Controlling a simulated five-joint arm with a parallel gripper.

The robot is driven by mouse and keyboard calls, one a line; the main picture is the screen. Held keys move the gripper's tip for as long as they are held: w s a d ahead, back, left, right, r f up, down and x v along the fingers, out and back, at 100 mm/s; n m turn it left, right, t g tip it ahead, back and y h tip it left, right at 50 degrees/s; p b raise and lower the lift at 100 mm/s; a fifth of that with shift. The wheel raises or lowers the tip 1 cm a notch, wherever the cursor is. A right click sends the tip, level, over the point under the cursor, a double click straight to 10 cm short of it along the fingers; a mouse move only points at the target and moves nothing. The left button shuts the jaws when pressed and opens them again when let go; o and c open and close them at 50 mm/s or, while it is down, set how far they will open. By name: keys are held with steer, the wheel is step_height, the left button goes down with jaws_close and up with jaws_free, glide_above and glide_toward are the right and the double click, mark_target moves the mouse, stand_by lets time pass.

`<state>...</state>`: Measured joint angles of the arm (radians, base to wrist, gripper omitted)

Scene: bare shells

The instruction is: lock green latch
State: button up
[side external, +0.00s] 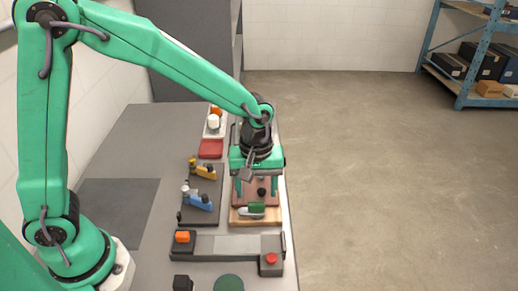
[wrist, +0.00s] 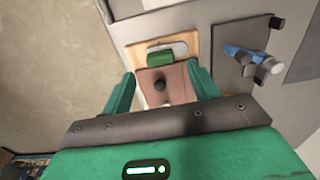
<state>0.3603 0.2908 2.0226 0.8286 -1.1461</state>
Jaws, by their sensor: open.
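The green latch (side external: 258,209) is a small green block on a pale plate at the near end of a light wooden board (side external: 240,222). It also shows in the wrist view, where the green latch (wrist: 160,59) lies ahead of my fingertips. A reddish-brown panel (side external: 243,198) with a black knob (side external: 262,192) adjoins it on the same board. My gripper (side external: 256,190) is open over this panel, with its fingers pointing down. In the wrist view, my gripper (wrist: 162,85) has its fingers on either side of the knob, with nothing held. Contact with the panel cannot be told.
A dark board to the left carries a blue latch (side external: 199,202) and a yellow latch (side external: 204,171). A grey fixture with an orange block (side external: 182,236) and red button (side external: 271,258) stands in front. A red pad (side external: 211,148) lies behind. The table's right edge is close to the wooden board.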

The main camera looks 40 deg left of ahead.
mark_target(256, 203)
steer(key=shift+f, duration=2.05)
steer(key=c, duration=1)
